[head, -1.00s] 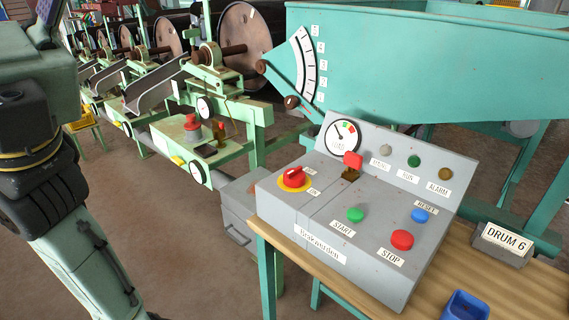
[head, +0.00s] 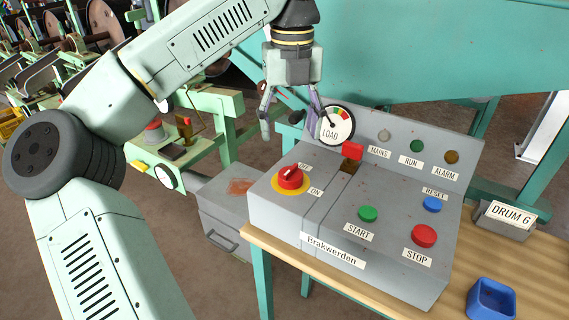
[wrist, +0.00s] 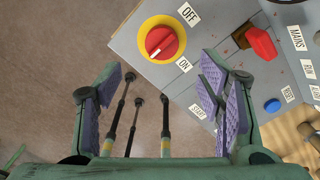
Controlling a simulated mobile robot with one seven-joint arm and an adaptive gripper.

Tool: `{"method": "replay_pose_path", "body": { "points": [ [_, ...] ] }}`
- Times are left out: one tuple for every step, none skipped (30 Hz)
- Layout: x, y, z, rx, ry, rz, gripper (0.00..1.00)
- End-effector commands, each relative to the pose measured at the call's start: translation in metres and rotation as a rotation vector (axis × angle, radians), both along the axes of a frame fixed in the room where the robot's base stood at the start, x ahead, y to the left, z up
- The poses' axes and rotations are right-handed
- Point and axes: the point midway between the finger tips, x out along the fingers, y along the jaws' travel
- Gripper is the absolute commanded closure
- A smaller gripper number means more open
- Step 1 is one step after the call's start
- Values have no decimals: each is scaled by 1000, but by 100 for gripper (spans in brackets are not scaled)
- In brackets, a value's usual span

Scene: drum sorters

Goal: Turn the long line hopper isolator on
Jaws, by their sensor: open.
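A red rotary switch (head: 290,176) on a yellow disc sits at the left of a grey control box (head: 330,215) labelled "Brakwerden". It has an OFF label (head: 305,167) at its upper right and an ON label (head: 316,191) at its lower right. It also shows in the wrist view (wrist: 162,42), its grip slanting from upper right to lower left. I cannot tell surely which label it is set to. My gripper (head: 288,125) is open and empty, above and behind the switch, touching nothing. In the wrist view my fingers (wrist: 163,85) frame floor, below the switch.
A red flip piece (head: 352,150) stands right of the switch. Green START (head: 368,214), red STOP (head: 424,235) and blue RESET (head: 432,204) buttons are on the box. A load gauge (head: 337,125) is close to my gripper. A blue bin (head: 491,299) stands on the wooden table.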

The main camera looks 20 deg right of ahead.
Motion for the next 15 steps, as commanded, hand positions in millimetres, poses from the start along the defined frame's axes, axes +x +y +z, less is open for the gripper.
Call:
{"method": "replay_pose_path", "body": {
  "points": [
    [0,0,-8,-2,4,-4,38],
    [-1,0,-12,-3,4,-4,38],
    [-1,-1,-19,-4,6,-6,38],
    [-1,-1,-24,-4,5,-7,38],
    [-1,0,-30,-5,7,-7,38],
    [-1,-1,-38,-5,6,-6,38],
    [-1,-1,-44,-6,6,-7,38],
    [-2,-1,-50,-6,6,-8,38],
    [-1,0,-57,-4,6,-7,38],
    [-1,0,-62,-4,6,-7,38],
    [-1,0,-68,-5,6,-7,38],
    [-2,-1,-74,-7,4,-7,38],
    [-1,-1,-78,-7,5,-6,38],
    [-1,-1,-82,-7,5,-6,38],
    [-1,-1,-87,-7,4,-6,38]
  ]
}}
